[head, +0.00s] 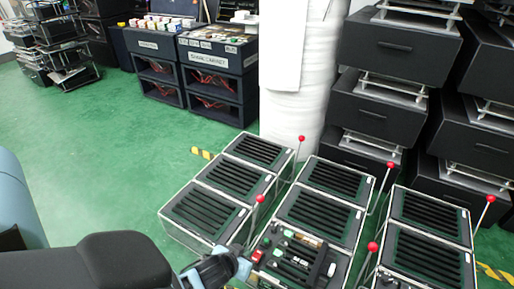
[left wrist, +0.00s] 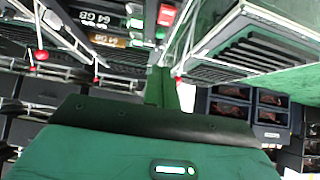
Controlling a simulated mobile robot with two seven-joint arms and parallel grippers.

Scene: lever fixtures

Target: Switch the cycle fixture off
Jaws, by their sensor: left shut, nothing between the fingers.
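Several lever fixtures with black slatted tops stand in three rows. Their levers are thin rods with red ball knobs. My left gripper (head: 243,266) is shut and empty, low beside the front of the middle row. A red knob (head: 260,198) on an upright rod stands just above it in the head view; I cannot tell whether they touch. The nearest middle fixture (head: 290,262) has a panel with a red switch (head: 258,256). The switch also shows in the left wrist view (left wrist: 166,14), near my shut fingers (left wrist: 168,92). No label shows which fixture is the cycle one.
Black drawer stacks (head: 395,50) and a white wrapped column (head: 305,90) stand behind. Green floor (head: 110,150) is clear at the left.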

